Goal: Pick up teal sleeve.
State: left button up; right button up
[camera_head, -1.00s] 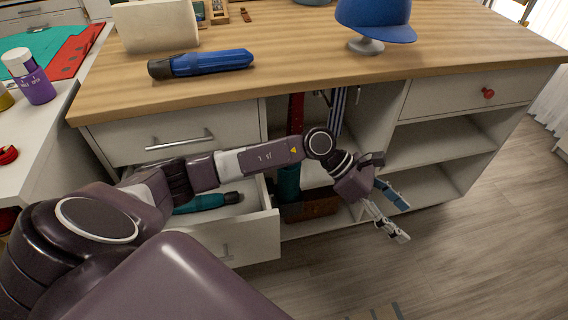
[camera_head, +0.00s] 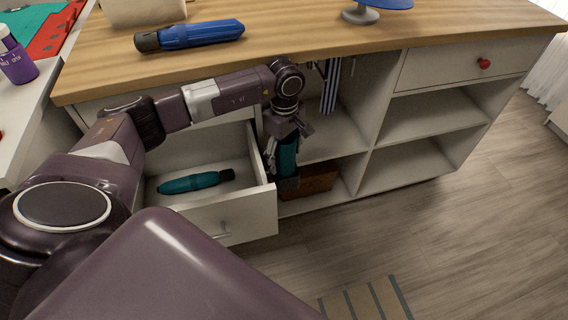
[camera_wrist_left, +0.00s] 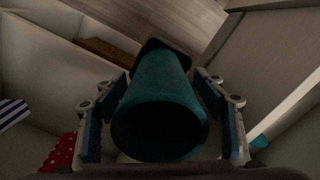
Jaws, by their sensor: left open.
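A teal sleeve (camera_head: 288,157), a dark teal cylinder, stands upright in the open cubby right of the drawer. My left gripper (camera_head: 284,148) reaches down over it from above. In the left wrist view the sleeve (camera_wrist_left: 158,112) shows its near round end and lies between the two open fingers, one on each side. The fingers are not closed on it. Its far end has a dark part. A second teal item (camera_head: 192,183) with a black end lies in the open drawer. My right gripper is out of view.
The open drawer (camera_head: 240,213) juts out just left of the cubby. A brown box (camera_head: 312,182) lies behind the sleeve, and striped cloth (camera_head: 331,86) hangs in the cubby. A blue tool (camera_head: 195,35) lies on the wooden countertop (camera_head: 290,40). The right shelves are empty.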

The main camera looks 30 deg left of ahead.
pick_arm(q)
notch_tip(320, 180, down, 2)
jog(key=shift+f, duration=0.2)
jog(key=c, duration=1.2)
jog(key=shift+r, duration=0.1)
